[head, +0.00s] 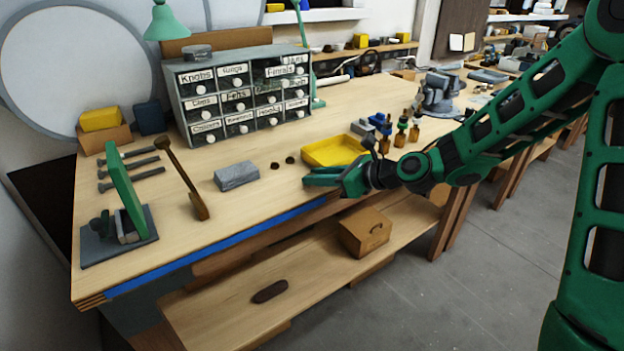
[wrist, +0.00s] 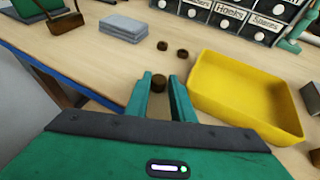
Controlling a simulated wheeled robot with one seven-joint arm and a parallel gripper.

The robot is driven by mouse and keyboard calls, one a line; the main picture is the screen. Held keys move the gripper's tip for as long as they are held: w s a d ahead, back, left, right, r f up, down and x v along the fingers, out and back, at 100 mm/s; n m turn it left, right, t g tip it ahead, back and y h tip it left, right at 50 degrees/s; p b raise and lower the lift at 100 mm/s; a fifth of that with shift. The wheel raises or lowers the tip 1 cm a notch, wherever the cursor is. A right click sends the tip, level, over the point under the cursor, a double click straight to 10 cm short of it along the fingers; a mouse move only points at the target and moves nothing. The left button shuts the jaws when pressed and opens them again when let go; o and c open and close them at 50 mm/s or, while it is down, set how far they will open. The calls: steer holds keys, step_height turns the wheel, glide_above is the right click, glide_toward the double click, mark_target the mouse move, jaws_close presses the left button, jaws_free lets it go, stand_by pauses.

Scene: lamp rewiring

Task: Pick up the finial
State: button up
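Three small dark brown round pieces show in the wrist view; which of them is the finial I cannot tell. One piece (wrist: 158,84) lies between the tips of my gripper (wrist: 161,79), closer to the left finger. Two more, a left piece (wrist: 162,46) and a right piece (wrist: 182,53), lie on the bench beyond the fingertips. In the head view these two show as a left piece (head: 275,166) and a right piece (head: 290,160). My gripper (head: 309,177) is open, low over the bench's front edge; the piece between its fingers is hidden there.
A yellow tray (wrist: 233,101) stands close to the right of my gripper. A grey block (head: 236,176) lies to the left. A labelled drawer cabinet (head: 182,107) stands at the back. Small bottles (head: 401,136) stand to the right. The bench between block and tray is mostly clear.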

jaws_close()
steer(key=shift+r, duration=0.15)
